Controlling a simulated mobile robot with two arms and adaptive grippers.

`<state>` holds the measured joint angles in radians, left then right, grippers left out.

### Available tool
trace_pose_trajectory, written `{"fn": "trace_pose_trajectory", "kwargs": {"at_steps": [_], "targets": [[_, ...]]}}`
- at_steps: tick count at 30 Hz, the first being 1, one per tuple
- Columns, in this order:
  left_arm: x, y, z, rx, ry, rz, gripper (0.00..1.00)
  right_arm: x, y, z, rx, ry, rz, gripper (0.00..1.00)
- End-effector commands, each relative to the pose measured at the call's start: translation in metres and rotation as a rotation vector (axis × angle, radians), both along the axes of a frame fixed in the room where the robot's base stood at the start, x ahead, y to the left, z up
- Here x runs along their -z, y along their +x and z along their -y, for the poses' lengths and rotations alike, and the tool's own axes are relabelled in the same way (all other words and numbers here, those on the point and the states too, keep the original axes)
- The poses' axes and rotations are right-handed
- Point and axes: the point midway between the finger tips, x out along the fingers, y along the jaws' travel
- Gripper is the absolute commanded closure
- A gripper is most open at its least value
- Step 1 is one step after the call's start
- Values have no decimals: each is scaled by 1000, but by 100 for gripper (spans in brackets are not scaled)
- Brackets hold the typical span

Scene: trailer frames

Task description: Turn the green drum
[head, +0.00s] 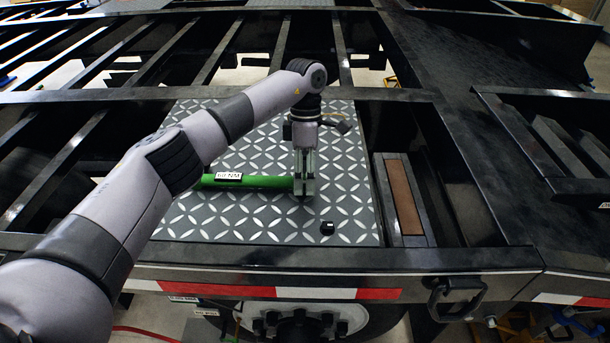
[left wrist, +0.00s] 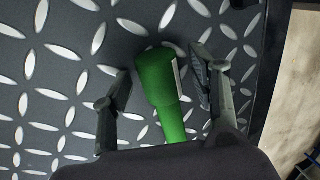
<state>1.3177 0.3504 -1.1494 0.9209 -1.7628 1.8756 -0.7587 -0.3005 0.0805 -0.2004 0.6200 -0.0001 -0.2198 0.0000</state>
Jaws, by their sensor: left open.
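A long green rounded bar (head: 255,182) with a white label (head: 229,176) lies on the patterned plate (head: 205,226); it is the only green thing that fits the drum. The label's text is not clearly readable. My left gripper (head: 304,186) points down at the bar's right end. In the left wrist view my left gripper (left wrist: 161,72) is open, with one finger on each side of the green bar (left wrist: 158,80). The bar's thick end and narrower neck show there. My right gripper is not in view.
A small black piece (head: 327,228) lies on the plate, right of and nearer than the bar. Dark trailer beams (head: 400,255) frame the plate, with open gaps between them. A brown strip (head: 403,195) sits in a slot to the right.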

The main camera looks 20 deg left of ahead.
Motion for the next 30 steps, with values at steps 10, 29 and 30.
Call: {"fn": "trace_pose_trajectory", "kwargs": {"at_steps": [10,29,30], "targets": [[-36,10,-2,-2,-1,4,46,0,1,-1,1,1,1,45],[-115,32,-9,0,0,0,46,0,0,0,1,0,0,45],[-116,32,-9,0,0,0,46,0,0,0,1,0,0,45]]}}
